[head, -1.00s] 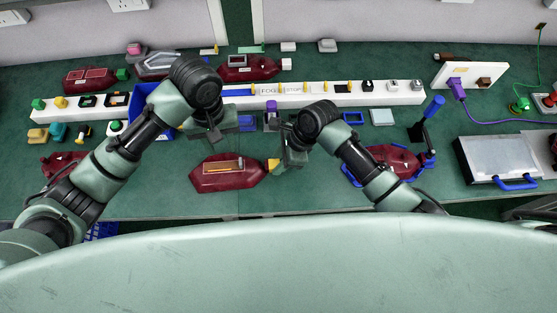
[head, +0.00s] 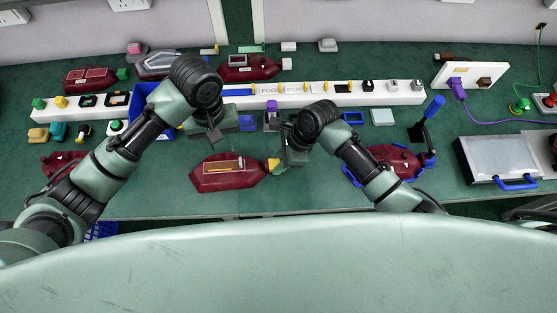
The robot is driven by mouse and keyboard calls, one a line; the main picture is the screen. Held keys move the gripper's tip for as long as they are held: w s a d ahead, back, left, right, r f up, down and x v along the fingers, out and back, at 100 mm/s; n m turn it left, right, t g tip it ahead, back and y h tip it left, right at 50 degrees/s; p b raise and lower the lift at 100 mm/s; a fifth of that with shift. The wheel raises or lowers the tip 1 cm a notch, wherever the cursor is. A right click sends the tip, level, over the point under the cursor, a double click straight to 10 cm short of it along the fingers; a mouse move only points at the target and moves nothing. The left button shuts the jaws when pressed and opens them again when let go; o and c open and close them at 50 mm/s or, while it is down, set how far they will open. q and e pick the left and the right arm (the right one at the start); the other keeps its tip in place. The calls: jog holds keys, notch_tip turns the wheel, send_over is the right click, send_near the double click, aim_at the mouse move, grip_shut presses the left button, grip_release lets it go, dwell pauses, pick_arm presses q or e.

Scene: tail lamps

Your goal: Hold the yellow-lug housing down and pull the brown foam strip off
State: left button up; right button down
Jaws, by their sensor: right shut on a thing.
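The yellow-lug housing (head: 218,182) is a dark red, bottle-shaped tail lamp lying flat on the green bench in the middle. Its yellow lug (head: 272,165) points right. The brown foam strip (head: 222,166) lies along its upper face, with a pale edge. My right gripper (head: 283,164) is at the lug end and is shut on the housing there; its fingers partly hide the lug. My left gripper (head: 215,140) hangs above and behind the strip, apart from it, with its dark fingers spread and nothing visible between them.
A long white rack (head: 420,94) with several small parts runs behind the housing. A blue bin (head: 141,103) stands behind my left forearm. Another red housing (head: 395,160) sits in a blue holder at right, near a grey case (head: 497,158). The bench in front of the housing is clear.

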aim_at(239, 161)
pick_arm(q)
jog(key=shift+o, duration=1.4)
jog(key=d+f+m, duration=0.1)
jog(key=f+m, duration=0.2)
jog(key=m, duration=0.3)
jog(key=d+f+m, duration=0.1)
jog(key=f+m, duration=0.2)
jog(key=m, duration=0.3)
jog(key=d+f+m, duration=0.1)
jog(key=f+m, duration=0.2)
jog(key=m, duration=0.4)
jog(key=shift+f, duration=0.2)
grip_shut()
